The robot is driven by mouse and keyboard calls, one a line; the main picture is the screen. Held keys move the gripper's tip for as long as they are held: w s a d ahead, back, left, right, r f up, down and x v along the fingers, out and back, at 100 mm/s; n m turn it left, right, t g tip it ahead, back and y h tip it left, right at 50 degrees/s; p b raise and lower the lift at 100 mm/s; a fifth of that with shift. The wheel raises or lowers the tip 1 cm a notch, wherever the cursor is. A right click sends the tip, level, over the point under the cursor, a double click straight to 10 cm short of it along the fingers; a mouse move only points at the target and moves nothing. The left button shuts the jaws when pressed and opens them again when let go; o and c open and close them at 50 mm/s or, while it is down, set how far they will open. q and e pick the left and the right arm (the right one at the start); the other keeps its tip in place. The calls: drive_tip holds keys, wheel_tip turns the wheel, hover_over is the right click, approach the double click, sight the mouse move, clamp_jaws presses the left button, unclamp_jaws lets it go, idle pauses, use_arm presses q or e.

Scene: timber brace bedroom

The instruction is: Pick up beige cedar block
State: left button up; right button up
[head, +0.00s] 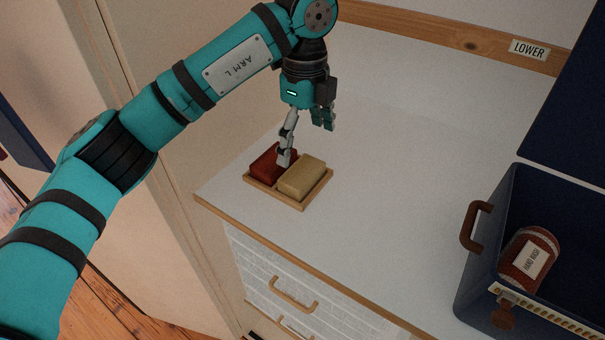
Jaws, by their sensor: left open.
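The beige cedar block (302,178) lies in the right part of a shallow wooden tray (301,206) on the white top, near its front left edge. A dark red block (264,163) lies beside it in the left part of the tray. My left gripper (306,142) is open above the tray and points down. One pale finger reaches down in front of the two blocks, around where they meet; I cannot tell whether it touches either. The other finger hangs farther back and to the right. My right gripper is not in view.
A dark blue bin (477,270) with a brown handle stands at the right, holding a brown bottle labelled HAND WASH (529,259). A wooden rail (470,42) with a LOWER label runs along the back. The white top (385,170) between tray and bin is clear.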

sight(302, 170)
use_arm(q)
wheel_tip(302, 170, down, 3)
drive_tip(key=shift+w+f, duration=0.1)
drive_tip(key=shift+f+p, duration=0.15)
drive_tip(key=shift+p, duration=0.2)
drive_tip(key=shift+a+f+p, duration=0.1)
drive_tip(key=shift+f+p, duration=0.2)
drive_tip(key=shift+f, duration=0.05)
wheel_tip(302, 170, down, 4)
drive_tip(key=shift+a+r+p, duration=0.15)
drive_tip(key=shift+p, duration=0.5)
drive_tip(key=shift+f, duration=0.3)
drive_tip(key=c, duration=0.9)
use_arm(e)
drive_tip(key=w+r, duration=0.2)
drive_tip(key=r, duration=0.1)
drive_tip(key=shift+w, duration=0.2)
use_arm(q)
drive_tip(key=shift+r, duration=0.1)
